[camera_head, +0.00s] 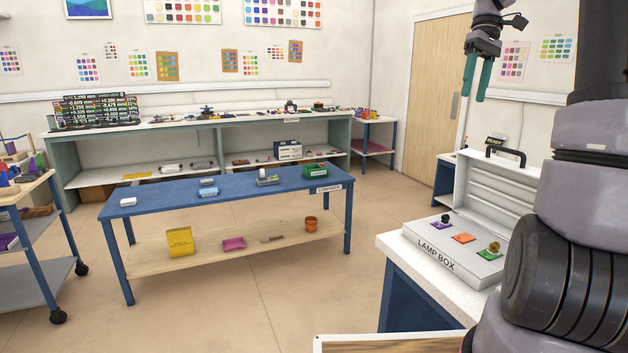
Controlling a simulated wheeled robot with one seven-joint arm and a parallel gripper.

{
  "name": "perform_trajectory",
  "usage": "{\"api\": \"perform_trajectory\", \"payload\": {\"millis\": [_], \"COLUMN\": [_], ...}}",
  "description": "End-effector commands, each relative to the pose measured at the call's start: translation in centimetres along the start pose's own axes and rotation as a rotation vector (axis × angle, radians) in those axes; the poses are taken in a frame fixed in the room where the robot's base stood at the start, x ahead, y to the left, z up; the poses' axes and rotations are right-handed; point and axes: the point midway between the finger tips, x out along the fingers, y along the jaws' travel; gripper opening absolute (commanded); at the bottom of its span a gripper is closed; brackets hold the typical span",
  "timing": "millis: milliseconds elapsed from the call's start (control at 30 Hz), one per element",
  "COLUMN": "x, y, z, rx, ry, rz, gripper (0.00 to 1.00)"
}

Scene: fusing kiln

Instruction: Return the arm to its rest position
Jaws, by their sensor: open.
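My gripper (478,80) hangs in the air at the upper right, in front of the wooden door. Its two green fingers point down and stand apart, with nothing between them. My arm rises along the right edge of the view, and its middle links are partly cut off by the frame. The gripper is well above the white lamp box (444,262) and touches nothing.
The open lamp box, with small coloured pieces on it, stands on a white-topped bench (392,245) at the right. A low blue table (150,209) with several objects stands mid-room. A cart (45,268) is at the left. Bare floor lies between table and bench.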

Motion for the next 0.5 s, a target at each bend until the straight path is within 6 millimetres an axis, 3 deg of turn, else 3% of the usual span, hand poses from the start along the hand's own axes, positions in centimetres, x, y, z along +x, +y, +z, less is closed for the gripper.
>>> {"api": "perform_trajectory", "payload": {"millis": [33,200,500], "x": [0.2,2.0,6.7], "y": [-2.3,-7.5,-14.0], "z": [1.1,4.1,10.0], "rx": [0.019,0.123,0.338], "ry": [0.026,0.169,0.543], "rz": [0.05,0.163,0.176], "gripper": [0.47,0.47,0.47]}}
